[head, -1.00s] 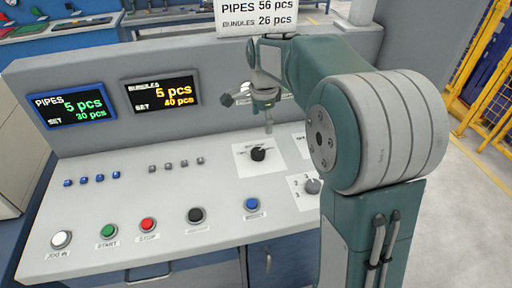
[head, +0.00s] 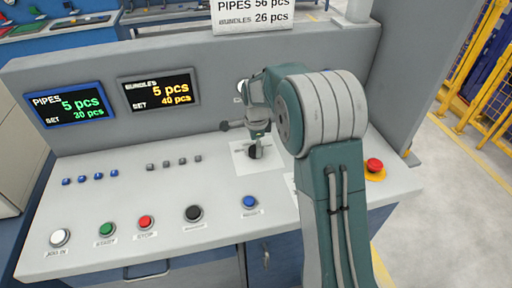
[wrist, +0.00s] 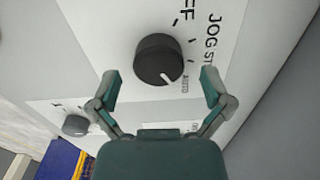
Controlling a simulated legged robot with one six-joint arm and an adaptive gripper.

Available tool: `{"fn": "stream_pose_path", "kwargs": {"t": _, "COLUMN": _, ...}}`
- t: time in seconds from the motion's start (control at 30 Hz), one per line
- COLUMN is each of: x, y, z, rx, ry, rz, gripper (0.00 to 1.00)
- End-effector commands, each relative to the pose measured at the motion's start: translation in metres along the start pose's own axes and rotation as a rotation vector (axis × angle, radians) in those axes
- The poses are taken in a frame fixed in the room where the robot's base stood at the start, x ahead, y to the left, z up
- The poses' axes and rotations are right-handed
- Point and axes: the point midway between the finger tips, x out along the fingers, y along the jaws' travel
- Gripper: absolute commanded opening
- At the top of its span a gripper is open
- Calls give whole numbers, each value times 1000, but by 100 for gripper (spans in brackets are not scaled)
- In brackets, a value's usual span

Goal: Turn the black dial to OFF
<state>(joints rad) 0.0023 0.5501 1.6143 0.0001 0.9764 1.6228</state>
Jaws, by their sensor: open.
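The black dial (wrist: 158,60) sits on a white label plate in the wrist view. Its white pointer mark faces the lower right, towards the word AUTO. The letters FF and JOG show on the plate further round. In the head view the dial (head: 254,152) is partly hidden behind my gripper (head: 257,145). In the wrist view my gripper (wrist: 160,88) is open and empty. Its two fingers are spread to the left and right of the dial, with the tips a little below it in the picture. I see no contact with the dial.
A grey dial (wrist: 75,125) is at the lower left of the wrist view. In the head view, a black button (head: 193,213) and a blue button (head: 249,202) stand on the panel in front. A red emergency button (head: 374,165) is to the right of my arm.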

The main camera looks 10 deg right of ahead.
Motion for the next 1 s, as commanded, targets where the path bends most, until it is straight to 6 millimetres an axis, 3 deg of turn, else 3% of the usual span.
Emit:
{"fn": "stream_pose_path", "kwargs": {"t": 0.37, "x": 8, "y": 0, "z": 0, "rx": -1, "ry": 0, "rz": 0, "gripper": 99}}
{"fn": "stream_pose_path", "kwargs": {"t": 0.5, "x": 8, "y": 0, "z": 0, "rx": -1, "ry": 0, "rz": 0, "gripper": 37}}
{"fn": "stream_pose_path", "kwargs": {"t": 0.53, "x": 8, "y": 0, "z": 0, "rx": -1, "ry": 0, "rz": -1, "gripper": 23}}
{"fn": "stream_pose_path", "kwargs": {"t": 0.57, "x": 8, "y": 0, "z": 0, "rx": -1, "ry": 0, "rz": -1, "gripper": 17}}
{"fn": "stream_pose_path", "kwargs": {"t": 1.0, "x": 9, "y": -1, "z": 0, "rx": -49, "ry": 0, "rz": 0, "gripper": 17}}
